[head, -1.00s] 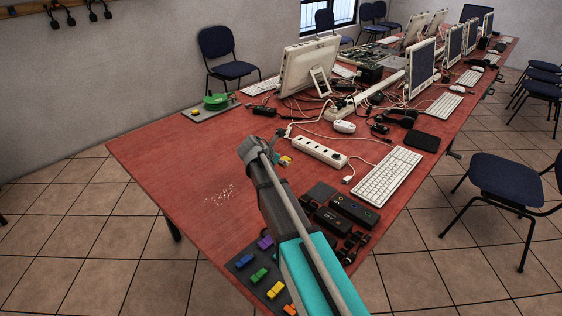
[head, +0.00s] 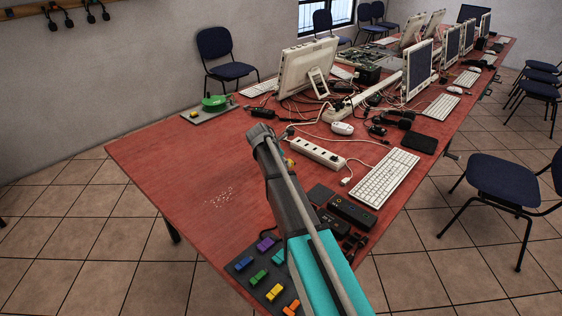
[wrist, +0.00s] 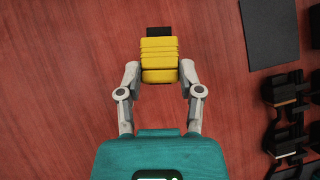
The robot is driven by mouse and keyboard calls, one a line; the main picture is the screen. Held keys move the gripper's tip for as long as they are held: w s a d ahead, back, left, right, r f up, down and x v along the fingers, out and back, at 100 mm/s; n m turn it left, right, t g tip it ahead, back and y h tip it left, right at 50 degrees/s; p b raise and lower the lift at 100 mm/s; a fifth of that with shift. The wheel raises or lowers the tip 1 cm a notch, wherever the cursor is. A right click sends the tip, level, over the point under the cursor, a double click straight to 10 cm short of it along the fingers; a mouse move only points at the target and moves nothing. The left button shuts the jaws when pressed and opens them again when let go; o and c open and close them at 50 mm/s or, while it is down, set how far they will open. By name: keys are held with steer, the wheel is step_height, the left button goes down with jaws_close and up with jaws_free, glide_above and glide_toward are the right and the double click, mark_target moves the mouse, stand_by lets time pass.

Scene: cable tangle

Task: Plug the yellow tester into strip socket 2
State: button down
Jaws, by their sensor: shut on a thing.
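My gripper (wrist: 160,76) is shut on the yellow tester (wrist: 159,50), with one finger at each side of it. The tester is a ribbed yellow block with a black end that points away from my gripper. In the head view only a small bit of yellow (head: 291,163) shows past my arm; the rest is hidden. The white power strip (head: 318,153) lies on the red table, just right of my gripper in the head view. It is not visible in the wrist view. The head view does not show how high the tester is above the table.
A grey tray with several coloured blocks (head: 267,272) sits at the near table edge. Black adapters (head: 352,211) and a white keyboard (head: 386,178) lie right of my arm. Cables and a white mouse (head: 342,128) lie behind the strip. The left of the red table (head: 190,165) is mostly clear.

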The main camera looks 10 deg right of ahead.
steer(key=w+d+m+g+y, duration=0.1)
steer(key=w+m, duration=0.1)
steer(key=w+d+f+m+g+y+p, duration=0.1)
steer(key=w+d+m+y, duration=0.1)
steer(key=shift+d+f+g+y, duration=0.1)
steer(key=shift+g+y, duration=0.2)
steer(key=shift+g, duration=0.1)
steer(key=w+m+y, duration=0.1)
steer(key=d+m+y, duration=0.1)
steer(key=w+d+m+y+p, duration=0.1)
steer(key=shift+w+d+r+m+y, duration=0.2)
steer(key=shift+w+r+m+y, duration=0.05)
steer(key=shift+w+m+y, duration=0.1)
steer(key=w+d+r+m+t+y+p, duration=0.3)
steer(key=w+d+r+m+t, duration=0.3)
steer(key=d, duration=0.3)
steer(key=shift+w+r+m+t+y, duration=0.3)
steer(key=shift+w+r+m+y, duration=0.15)
steer(key=shift+w+r+m, duration=0.3)
steer(key=shift+f+b, duration=0.35)
steer(key=shift+f, duration=0.05)
steer(key=shift+f+b, duration=2.1)
steer(key=shift+f+b, duration=1.2)
